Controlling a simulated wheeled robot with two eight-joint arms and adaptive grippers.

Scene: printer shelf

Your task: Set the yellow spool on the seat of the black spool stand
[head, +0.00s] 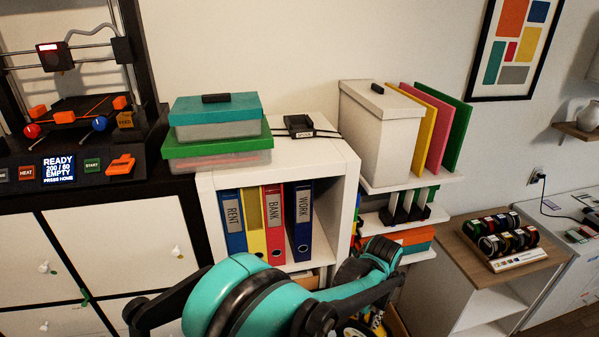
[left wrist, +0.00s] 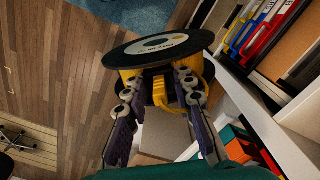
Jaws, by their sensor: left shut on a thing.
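The yellow spool (left wrist: 157,45) has black flanges and yellow filament. My left gripper (left wrist: 157,88) is shut on it in the left wrist view, with a finger on each side. In the head view only a small part of the spool (head: 352,330) shows at the bottom edge, below my left wrist. The black spool stand (head: 300,128), a low black holder with a small label, sits on top of the white shelf unit, above and apart from the spool. Its seat looks empty. My right gripper is not in view.
Stacked boxes (head: 218,130) with teal and green lids stand left of the stand. A white box file (head: 380,125) and coloured folders stand on its right. The shelf top in front of the stand is clear.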

